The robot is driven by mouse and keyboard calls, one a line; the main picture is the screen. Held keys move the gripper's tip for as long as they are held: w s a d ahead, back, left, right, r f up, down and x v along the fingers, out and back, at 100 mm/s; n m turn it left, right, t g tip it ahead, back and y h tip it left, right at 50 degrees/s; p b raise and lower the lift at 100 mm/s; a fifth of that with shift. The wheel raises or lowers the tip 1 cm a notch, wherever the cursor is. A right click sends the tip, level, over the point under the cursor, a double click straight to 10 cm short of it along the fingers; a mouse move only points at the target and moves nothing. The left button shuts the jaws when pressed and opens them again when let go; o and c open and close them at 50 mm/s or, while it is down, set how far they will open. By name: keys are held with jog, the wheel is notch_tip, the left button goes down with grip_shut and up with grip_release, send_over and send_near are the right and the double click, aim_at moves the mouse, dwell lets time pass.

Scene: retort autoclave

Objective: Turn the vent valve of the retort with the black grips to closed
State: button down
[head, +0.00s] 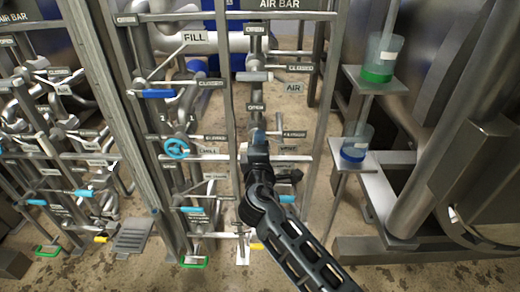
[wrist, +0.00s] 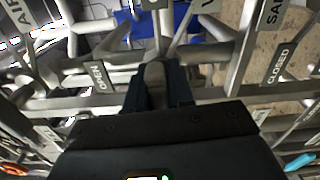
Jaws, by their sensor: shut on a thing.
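My gripper (head: 258,140) is at the pipe rack under the AIR BAR sign, in the middle of the head view. In the wrist view its two dark fingers (wrist: 157,90) are shut on a dark grey valve grip (wrist: 155,76), one finger on each side. In the wrist view an OPEN plate (wrist: 97,75) is left of the grip and a CLOSED plate (wrist: 279,65) is right of it, so the grip lies between them. In the head view a CLOSED plate (head: 294,134) is just right of my gripper, which hides most of the valve.
Above, the AIR valve (head: 256,76) has its own OPEN and CLOSED plates. Sight glasses with green (head: 380,72) and blue (head: 355,150) bases stand right. Upright posts flank my arm closely.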

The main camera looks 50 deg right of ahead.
jog(key=shift+f+m+b, duration=0.1)
jog(key=shift+m+b, duration=0.35)
jog(key=shift+m, duration=0.15)
jog(key=c, duration=1.1)
grip_release()
jog(key=shift+v, duration=3.9)
